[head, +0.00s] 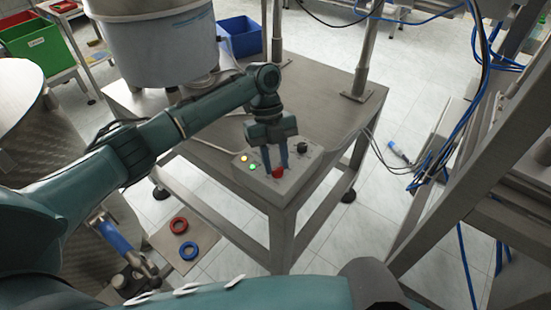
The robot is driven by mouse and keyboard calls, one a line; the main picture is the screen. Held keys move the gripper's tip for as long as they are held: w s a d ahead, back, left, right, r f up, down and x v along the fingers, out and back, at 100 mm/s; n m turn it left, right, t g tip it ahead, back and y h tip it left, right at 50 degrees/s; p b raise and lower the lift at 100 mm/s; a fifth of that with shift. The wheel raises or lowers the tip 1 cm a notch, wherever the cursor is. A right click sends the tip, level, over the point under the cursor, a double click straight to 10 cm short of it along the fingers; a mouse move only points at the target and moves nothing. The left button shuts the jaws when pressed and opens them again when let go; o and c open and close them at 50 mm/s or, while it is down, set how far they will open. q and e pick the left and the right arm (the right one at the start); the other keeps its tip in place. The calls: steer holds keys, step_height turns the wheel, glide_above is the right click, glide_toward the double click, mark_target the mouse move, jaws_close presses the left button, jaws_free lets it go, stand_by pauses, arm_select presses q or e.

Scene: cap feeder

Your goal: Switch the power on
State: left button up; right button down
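The grey control box (300,168) sits on the corner of the metal table. It has a lit yellow lamp (243,158), lit green lamps (252,167), a red button (278,172) and a black rotary knob (302,147). My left gripper (276,169) points down over the box, with a gap between its two fingers. Its fingertips are near the red button, left of the black knob. I cannot tell if they touch the box. The fingers hide part of the box's top.
The metal table (322,88) bears a large metal drum (155,50) and upright posts. A red ring (179,226) and a blue ring (189,251) lie on a plate at lower left. Blue cables and a metal frame stand at right. Green (35,48) and blue bins are behind.

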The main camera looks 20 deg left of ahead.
arm_select(q)
steer(key=o, duration=0.4)
steer(key=v, duration=1.3)
steer(key=shift+r, duration=0.1)
